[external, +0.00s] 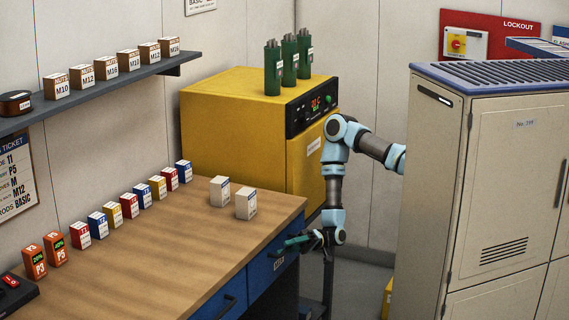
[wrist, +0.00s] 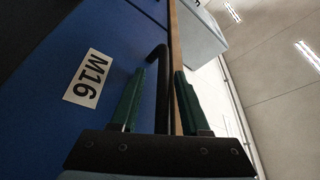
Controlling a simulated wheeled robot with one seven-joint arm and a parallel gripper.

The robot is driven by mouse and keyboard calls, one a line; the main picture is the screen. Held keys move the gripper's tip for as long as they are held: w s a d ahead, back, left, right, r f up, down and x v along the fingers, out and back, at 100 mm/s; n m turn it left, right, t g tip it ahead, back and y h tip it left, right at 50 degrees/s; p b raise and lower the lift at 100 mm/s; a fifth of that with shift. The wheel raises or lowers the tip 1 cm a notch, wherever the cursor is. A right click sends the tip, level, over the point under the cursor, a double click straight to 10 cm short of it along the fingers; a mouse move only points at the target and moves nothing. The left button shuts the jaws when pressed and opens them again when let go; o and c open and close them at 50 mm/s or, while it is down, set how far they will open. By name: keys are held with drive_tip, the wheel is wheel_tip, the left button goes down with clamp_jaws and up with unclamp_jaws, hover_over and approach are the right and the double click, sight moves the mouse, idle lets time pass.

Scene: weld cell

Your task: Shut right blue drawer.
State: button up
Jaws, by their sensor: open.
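The right blue drawer (external: 262,272) is under the right end of the wooden bench. Its blue front (wrist: 115,35) fills the left of the wrist view, with a white M16 label (wrist: 88,78). Its black bar handle (wrist: 161,100) lies between my two green fingers in the wrist view. My gripper (external: 292,242) is open at the drawer front, just below the bench edge; it also shows in the wrist view (wrist: 160,75). I cannot tell whether the fingers touch the handle, or how far out the drawer stands.
The left blue drawer (external: 222,303) with its own handle is nearer the camera. Small boxes stand on the wooden bench (external: 165,265), two pale ones (external: 245,203) near its right edge. A yellow oven (external: 225,120) stands behind, and a grey cabinet (external: 505,190) is right of my arm.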

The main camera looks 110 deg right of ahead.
drive_tip(key=b+v, duration=0.3)
drive_tip(key=v, duration=0.7)
drive_tip(key=shift+s+d, duration=0.2)
drive_tip(key=shift+s, duration=0.15)
drive_tip(key=shift+f, duration=0.1)
wheel_tip(320, 180, down, 17)
drive_tip(key=a+n+g+h, duration=0.2)
drive_tip(key=g+h, duration=0.4)
drive_tip(key=g, duration=0.8)
wheel_tip(320, 180, up, 18)
drive_tip(key=a+n+g+h+p, duration=0.2)
drive_tip(key=a+g+h, duration=0.1)
drive_tip(key=h, duration=0.1)
drive_tip(key=s+a+r+n+p, duration=0.1)
drive_tip(key=s+a+r, duration=0.2)
drive_tip(key=a+r, duration=0.7)
wheel_tip(320, 180, up, 3)
drive_tip(key=shift+f+y, duration=0.2)
drive_tip(key=shift+y, duration=0.2)
